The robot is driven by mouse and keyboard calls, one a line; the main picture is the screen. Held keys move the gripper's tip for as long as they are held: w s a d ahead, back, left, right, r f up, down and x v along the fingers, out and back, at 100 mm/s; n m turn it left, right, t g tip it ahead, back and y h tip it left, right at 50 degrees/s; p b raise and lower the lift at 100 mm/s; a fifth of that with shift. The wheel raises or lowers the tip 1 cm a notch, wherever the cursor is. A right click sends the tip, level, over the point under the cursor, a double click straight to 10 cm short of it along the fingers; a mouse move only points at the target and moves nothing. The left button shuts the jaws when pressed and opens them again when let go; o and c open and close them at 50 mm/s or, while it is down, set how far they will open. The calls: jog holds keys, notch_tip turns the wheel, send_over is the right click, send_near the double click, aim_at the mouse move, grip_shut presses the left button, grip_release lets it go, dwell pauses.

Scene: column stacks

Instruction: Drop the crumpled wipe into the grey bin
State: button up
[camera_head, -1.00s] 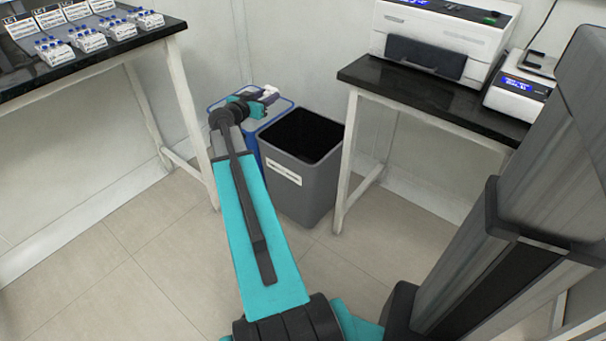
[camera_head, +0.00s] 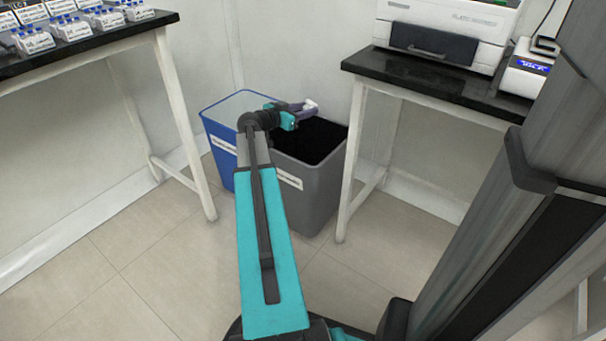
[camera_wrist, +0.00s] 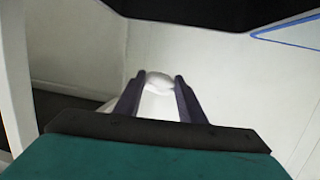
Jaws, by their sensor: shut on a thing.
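My gripper (camera_head: 303,110) is shut on the crumpled wipe (camera_head: 311,106), a small white lump at its fingertips. In the wrist view the white wipe (camera_wrist: 160,98) sits between the two dark fingers. The grey bin (camera_head: 312,205) stands on the floor with a dark open top and a white label on its front. In the head view the gripper and wipe appear over the back part of its opening; their height above the rim is hard to tell. My arm covers the bin's left front edge.
A blue bin (camera_head: 217,140) stands against the grey bin's left side. A black-topped table (camera_head: 430,82) with a white printer (camera_head: 450,32) is close on the right. Another bench (camera_head: 95,45) with several labelled racks is at the left. Walls stand behind the bins.

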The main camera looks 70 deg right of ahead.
jog(key=shift+w+f, duration=0.1)
jog(key=shift+f, duration=0.1)
jog(key=shift+f, duration=2.8)
jog(key=o, duration=1.1)
jog(key=shift+a, duration=0.1)
jog(key=p+v, duration=0.3)
jog(key=v, duration=1)
jog(key=shift+w+a+r, duration=0.1)
jog(key=shift+a+r, duration=0.05)
jog(key=shift+a, duration=0.1)
